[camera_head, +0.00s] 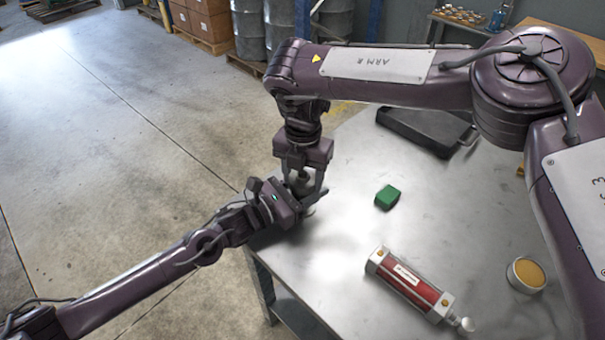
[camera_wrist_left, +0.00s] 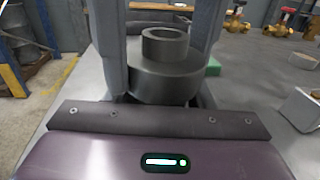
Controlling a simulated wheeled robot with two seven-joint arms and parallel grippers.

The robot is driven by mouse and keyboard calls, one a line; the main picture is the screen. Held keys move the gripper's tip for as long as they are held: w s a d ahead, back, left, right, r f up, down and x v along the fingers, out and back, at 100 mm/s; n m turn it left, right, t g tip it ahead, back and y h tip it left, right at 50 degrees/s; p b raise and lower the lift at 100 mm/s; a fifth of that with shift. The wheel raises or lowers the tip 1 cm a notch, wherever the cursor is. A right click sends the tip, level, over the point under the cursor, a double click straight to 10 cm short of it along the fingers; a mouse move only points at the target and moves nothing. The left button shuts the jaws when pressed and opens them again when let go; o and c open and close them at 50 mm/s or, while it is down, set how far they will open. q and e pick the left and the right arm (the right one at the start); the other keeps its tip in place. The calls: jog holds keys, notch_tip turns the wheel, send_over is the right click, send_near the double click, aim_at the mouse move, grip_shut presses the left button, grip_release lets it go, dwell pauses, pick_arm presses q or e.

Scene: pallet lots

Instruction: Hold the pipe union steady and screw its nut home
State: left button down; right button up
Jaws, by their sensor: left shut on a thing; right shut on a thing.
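The pipe union (camera_wrist_left: 165,78) is a dark grey stepped round fitting, upright, with a narrower hollow ring on top of a wider body. In the head view it is largely hidden between my two grippers near the table's left edge. My left gripper (camera_head: 310,202) reaches in from the left and is shut on its lower part. My right gripper (camera_head: 304,182) comes down from above and is shut on it higher up. In the left wrist view grey fingers flank the fitting on both sides. I cannot tell the nut's seam or how far it is threaded.
On the metal table (camera_head: 345,225) are a green block (camera_head: 387,197), a red and silver box-shaped tool (camera_head: 410,285), a round tub with yellow contents (camera_head: 526,273) and a black tray (camera_head: 425,128). Drums and cartons stand behind on the floor. Bare tabletop lies right of the grippers.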

pick_arm(q)
jog(key=shift+f, duration=0.1)
pick_arm(e)
jog(key=shift+a+m, duration=0.1)
jog(key=shift+m, duration=0.7)
jog(key=o, duration=1.1)
jog(key=shift+o, duration=0.2)
notch_tip(320, 180, up, 12)
pick_arm(q)
jog(key=c, duration=0.6)
grip_release()
